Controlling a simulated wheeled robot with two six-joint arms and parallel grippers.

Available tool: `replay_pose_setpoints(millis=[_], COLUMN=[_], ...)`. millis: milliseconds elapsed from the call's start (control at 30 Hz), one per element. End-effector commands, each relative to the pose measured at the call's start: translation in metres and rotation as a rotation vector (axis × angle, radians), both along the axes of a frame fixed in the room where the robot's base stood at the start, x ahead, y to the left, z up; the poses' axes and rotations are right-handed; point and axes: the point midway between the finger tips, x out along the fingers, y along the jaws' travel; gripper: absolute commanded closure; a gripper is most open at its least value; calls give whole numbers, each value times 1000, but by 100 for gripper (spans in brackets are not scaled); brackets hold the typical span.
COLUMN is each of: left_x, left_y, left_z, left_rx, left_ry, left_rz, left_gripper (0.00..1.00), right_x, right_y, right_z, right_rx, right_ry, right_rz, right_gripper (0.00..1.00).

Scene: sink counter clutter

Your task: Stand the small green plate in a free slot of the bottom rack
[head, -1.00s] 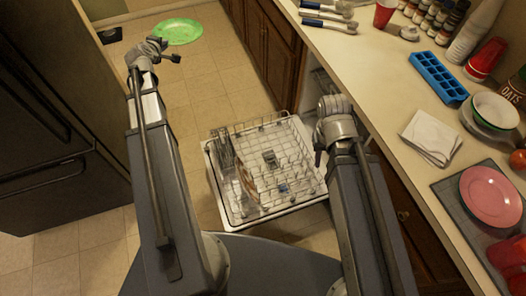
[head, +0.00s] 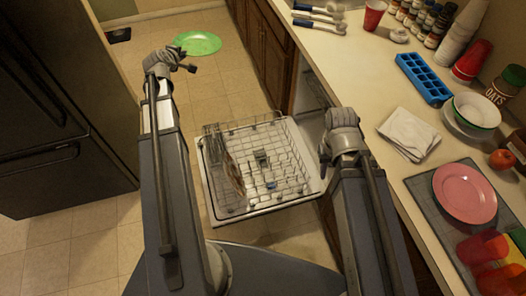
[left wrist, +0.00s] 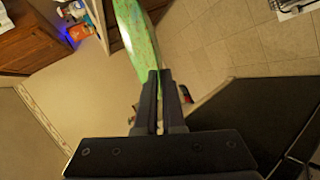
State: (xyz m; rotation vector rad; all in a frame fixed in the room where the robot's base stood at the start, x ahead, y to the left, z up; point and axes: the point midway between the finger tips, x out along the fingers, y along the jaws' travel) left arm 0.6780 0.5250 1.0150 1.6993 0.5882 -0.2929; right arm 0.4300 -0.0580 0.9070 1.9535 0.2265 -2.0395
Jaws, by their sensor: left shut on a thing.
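The small green plate (head: 203,44) is held out at the far end of my left arm, over the floor in the head view. My left gripper (head: 190,67) is shut on its near edge. In the left wrist view the plate (left wrist: 137,35) shows nearly edge-on between the closed fingers (left wrist: 158,76). The bottom rack (head: 283,147) is pulled out over the open dishwasher door, below and between my arms. A brownish dish (head: 233,174) stands in its left part; the middle and right rows look mostly bare. My right gripper (head: 323,165) is beside the rack's right edge; its fingers are unclear.
The counter on the right holds a red cup (head: 374,15), a blue ice tray (head: 423,79), a white napkin (head: 409,133) and a pink plate (head: 465,193). A dark fridge (head: 60,110) stands at the left. The floor between fridge and rack is clear.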

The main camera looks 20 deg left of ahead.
Motion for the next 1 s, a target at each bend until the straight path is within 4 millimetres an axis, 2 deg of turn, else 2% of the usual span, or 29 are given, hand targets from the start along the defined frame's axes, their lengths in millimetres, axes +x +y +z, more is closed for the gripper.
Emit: replay_pose_setpoints(millis=[33,267,400,600,800,1000], left_x=[5,13,8,-10,-32,-51], left_y=[-19,-109,-161,-220,-264,-291], left_z=[-27,-124,-185,-262,-321,-354], left_rx=[11,134,253,453,643,771], left_ry=[28,237,392,625,831,965], left_rz=[-37,-219,-312,-394,-426,-429], left_gripper=[100,100,100,100,100,100], right_x=[0,0,0,0,0,0], right_y=[0,0,-1,-1,-1,-1], right_z=[-22,-88,-130,-191,-248,-289], right_rx=[0,-1,-2,-2,-3,-4], right_ry=[0,0,-1,-1,-1,-1], right_rz=[0,0,1,1,1,2], right_gripper=[64,64,64,64,64,64])
